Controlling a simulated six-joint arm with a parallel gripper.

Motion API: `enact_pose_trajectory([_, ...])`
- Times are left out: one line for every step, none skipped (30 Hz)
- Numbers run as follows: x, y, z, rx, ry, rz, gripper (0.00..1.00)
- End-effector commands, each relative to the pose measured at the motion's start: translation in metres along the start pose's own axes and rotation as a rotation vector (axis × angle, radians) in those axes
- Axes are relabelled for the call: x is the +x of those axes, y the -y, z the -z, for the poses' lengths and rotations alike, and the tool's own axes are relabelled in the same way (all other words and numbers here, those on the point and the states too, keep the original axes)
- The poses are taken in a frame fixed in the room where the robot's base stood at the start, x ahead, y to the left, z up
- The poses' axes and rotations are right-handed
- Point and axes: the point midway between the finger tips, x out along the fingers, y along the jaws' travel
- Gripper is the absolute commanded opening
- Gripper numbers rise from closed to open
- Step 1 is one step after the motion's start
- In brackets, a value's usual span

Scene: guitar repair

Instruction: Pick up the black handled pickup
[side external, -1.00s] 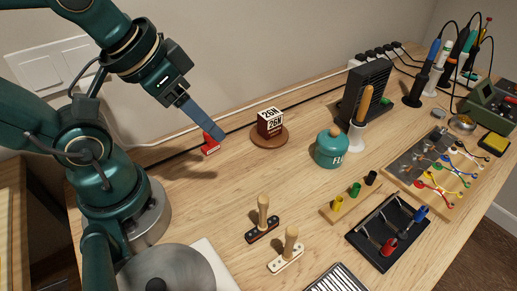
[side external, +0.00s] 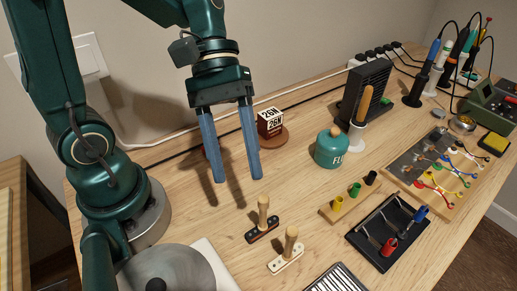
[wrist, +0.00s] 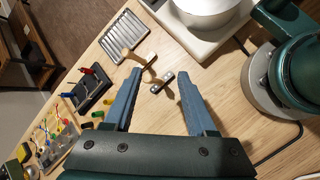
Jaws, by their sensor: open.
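The black handled pickup (side external: 263,231) stands on the bench, a dark bar with an upright wooden handle. My gripper (side external: 237,179) is open and empty, its two long blue fingers pointing down above the bench, up and to the left of the pickup in the side view. In the wrist view, the black pickup (wrist: 162,84) shows between the fingers of my gripper (wrist: 160,73), apart from both. A white handled pickup (side external: 287,260) with a similar wooden handle stands close in front of it.
A teal round pot (side external: 332,150) and a wooden strip with coloured cups (side external: 340,205) lie to the right. A black tray (side external: 375,255) is further right. A boxed block (side external: 270,121) on a round base stands behind my gripper. Bare wood lies left of the pickup.

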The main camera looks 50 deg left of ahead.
Motion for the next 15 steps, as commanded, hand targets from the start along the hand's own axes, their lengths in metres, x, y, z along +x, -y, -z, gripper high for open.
enact_pose_trajectory([0.004, -0.003, 0.005, -0.076, 0.069, -0.023, 0.57])
enact_pose_trajectory([0.005, -0.005, 0.008, -0.117, 0.106, -0.039, 0.57])
enact_pose_trajectory([0.008, -0.007, 0.013, -0.173, 0.154, -0.06, 0.57])
enact_pose_trajectory([0.009, -0.009, 0.016, -0.215, 0.191, -0.076, 0.57])
enact_pose_trajectory([0.011, -0.01, 0.02, -0.256, 0.224, -0.092, 0.57])
enact_pose_trajectory([0.013, -0.011, 0.025, -0.309, 0.268, -0.111, 0.57])
enact_pose_trajectory([0.015, -0.012, 0.029, -0.348, 0.3, -0.126, 0.57])
enact_pose_trajectory([0.017, -0.012, 0.032, -0.384, 0.33, -0.139, 0.57])
enact_pose_trajectory([0.02, -0.012, 0.037, -0.428, 0.364, -0.155, 0.57])
enact_pose_trajectory([0.022, -0.011, 0.041, -0.458, 0.387, -0.165, 0.57])
enact_pose_trajectory([0.024, -0.01, 0.044, -0.484, 0.408, -0.173, 0.57])
enact_pose_trajectory([0.027, -0.009, 0.048, -0.515, 0.431, -0.181, 0.57])
enact_pose_trajectory([0.029, -0.007, 0.05, -0.535, 0.446, -0.185, 0.57])
enact_pose_trajectory([0.031, -0.006, 0.052, -0.552, 0.459, -0.188, 0.57])
enact_pose_trajectory([0.033, -0.004, 0.054, -0.57, 0.473, -0.189, 0.57])
